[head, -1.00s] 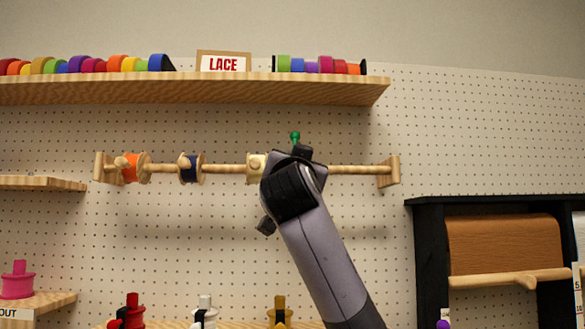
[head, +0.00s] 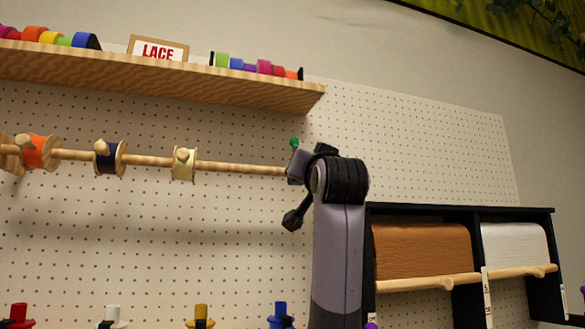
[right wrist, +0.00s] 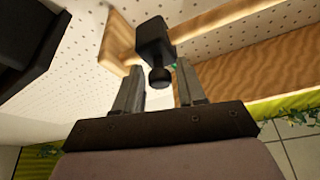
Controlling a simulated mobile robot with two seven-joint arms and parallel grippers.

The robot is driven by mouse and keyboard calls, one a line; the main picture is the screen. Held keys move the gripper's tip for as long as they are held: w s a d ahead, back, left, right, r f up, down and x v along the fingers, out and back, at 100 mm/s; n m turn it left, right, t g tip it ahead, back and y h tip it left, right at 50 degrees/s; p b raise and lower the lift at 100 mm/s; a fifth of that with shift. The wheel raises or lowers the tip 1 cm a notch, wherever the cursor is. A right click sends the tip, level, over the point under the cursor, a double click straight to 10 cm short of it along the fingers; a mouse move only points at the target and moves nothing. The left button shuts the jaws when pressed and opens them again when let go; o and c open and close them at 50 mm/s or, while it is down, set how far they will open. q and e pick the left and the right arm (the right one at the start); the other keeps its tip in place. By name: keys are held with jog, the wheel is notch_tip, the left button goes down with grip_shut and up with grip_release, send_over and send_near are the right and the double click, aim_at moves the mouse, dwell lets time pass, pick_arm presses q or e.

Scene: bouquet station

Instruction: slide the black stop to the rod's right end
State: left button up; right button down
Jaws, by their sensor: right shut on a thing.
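The wooden rod (head: 235,167) runs across the pegboard, and its right end is hidden behind my right gripper (head: 299,165) in the head view. The black stop (right wrist: 154,42) shows in the right wrist view as a dark block with a round knob. It sits close to the wooden end bracket (right wrist: 117,42); I cannot tell if they touch. My right gripper (right wrist: 160,72) is shut on the stop's knob, between its two fingers. In the head view the stop is not clearly seen. My left gripper is not in view.
An orange spool (head: 38,152), a navy spool (head: 110,158) and a cream spool (head: 184,164) hang on the rod, left of my gripper. A shelf (head: 270,95) with rolls and a LACE sign (head: 158,51) is above. A black rack (head: 461,213) stands at lower right.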

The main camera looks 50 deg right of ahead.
jog(key=shift+r, duration=0.1)
jog(key=c, duration=1.1)
grip_release()
jog(key=shift+o, duration=0.8)
jog(key=shift+w, duration=0.1)
jog(key=b+v, duration=0.2)
jog(key=v, duration=0.5)
